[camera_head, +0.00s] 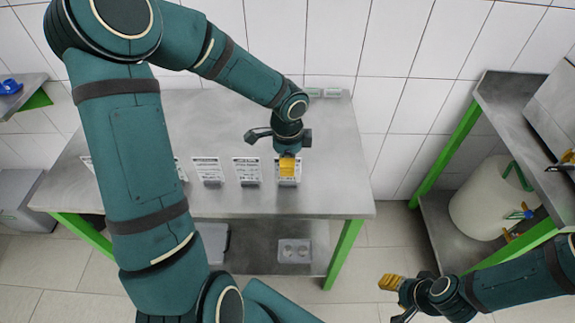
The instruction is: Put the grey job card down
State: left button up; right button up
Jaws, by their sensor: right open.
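Several white printed cards stand in small grey holders in a row on the grey metal table (335,185). Two show clearly, one on the left (207,168) and one in the middle (246,168). The rightmost card (289,181) is partly covered by my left gripper (287,166), whose yellow fingertips are right at it. I cannot tell whether they hold it, nor which card is the grey one. My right gripper (392,296) is open and empty, in front of the table's right end, over the floor.
My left arm hides the table's left part. Below are a lower shelf (262,262) with a grey socket-like block (294,251). On the right, a green-framed shelf (445,225) holds a large whitish container (490,200). Another shelf with a blue object (10,87) is at the left.

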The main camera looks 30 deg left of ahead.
pick_arm(q)
notch_tip(320, 180, up, 9)
jog(key=shift+r+p, duration=0.1)
jog(key=shift+p, duration=0.8)
pick_arm(e)
jog(key=shift+w+d+r, duration=0.1)
jog(key=shift+w+r, duration=0.1)
jog(key=shift+r, duration=0.35)
jog(key=shift+w+r, duration=0.15)
jog(key=shift+r, duration=0.4)
pick_arm(q)
jog(key=shift+s, duration=0.15)
pick_arm(e)
jog(key=shift+s, duration=0.1)
